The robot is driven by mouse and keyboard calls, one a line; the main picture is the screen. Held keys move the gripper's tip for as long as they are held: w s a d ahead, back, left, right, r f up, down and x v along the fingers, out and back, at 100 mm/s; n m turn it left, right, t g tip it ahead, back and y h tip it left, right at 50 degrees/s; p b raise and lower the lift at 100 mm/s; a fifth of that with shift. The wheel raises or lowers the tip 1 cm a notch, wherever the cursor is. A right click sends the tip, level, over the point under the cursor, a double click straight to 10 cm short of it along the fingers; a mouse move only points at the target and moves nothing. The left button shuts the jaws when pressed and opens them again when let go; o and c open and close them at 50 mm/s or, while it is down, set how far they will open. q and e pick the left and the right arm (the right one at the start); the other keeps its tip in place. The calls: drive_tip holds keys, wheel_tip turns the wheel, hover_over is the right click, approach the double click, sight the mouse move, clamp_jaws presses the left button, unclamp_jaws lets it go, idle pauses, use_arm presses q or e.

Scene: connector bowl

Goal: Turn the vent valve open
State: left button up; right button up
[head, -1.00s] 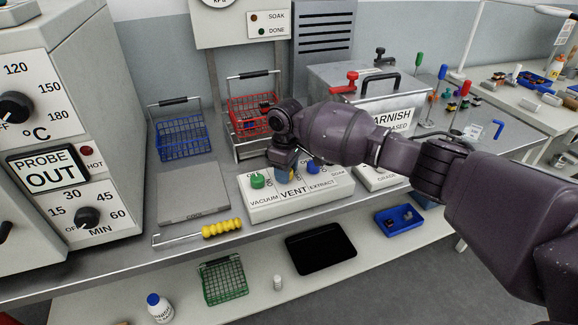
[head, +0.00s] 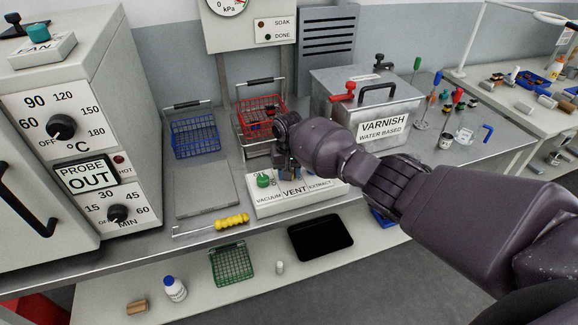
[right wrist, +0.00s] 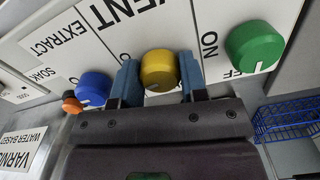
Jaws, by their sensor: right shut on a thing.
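The white valve panel (head: 262,209) on the bench carries the words VACUUM, VENT and EXTRACT. The yellow vent knob (right wrist: 159,68) sits in the middle of the right wrist view, between a green knob (right wrist: 255,46) and a blue knob (right wrist: 94,88). My right gripper (right wrist: 157,78) is shut on the yellow knob, with one blue finger on each side of it. In the head view my right gripper (head: 288,168) is over the panel and hides most of the yellow knob. The green knob (head: 263,180) shows beside it. My left gripper is not in view.
A red wire basket (head: 262,118) stands behind my gripper, and a blue basket (head: 195,136) is further left. A grey plate (head: 205,190) and a yellow-handled hook (head: 232,221) lie left of the panel. A varnish tank (head: 372,105) stands at the right.

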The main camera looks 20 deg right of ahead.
drive_tip(key=shift+m+p, duration=0.45)
drive_tip(key=shift+m, duration=0.25)
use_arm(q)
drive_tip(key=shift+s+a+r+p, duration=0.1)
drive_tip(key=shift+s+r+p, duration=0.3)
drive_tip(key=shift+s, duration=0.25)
use_arm(e)
drive_tip(key=shift+m, duration=0.6)
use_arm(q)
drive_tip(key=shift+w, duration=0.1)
use_arm(e)
drive_tip(key=o, duration=0.9)
drive_tip(key=shift+r, duration=0.45)
use_arm(q)
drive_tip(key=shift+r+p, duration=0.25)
drive_tip(key=shift+p, duration=0.3)
use_arm(e)
wheel_tip(320, 180, up, 10)
drive_tip(key=shift+f, duration=0.1)
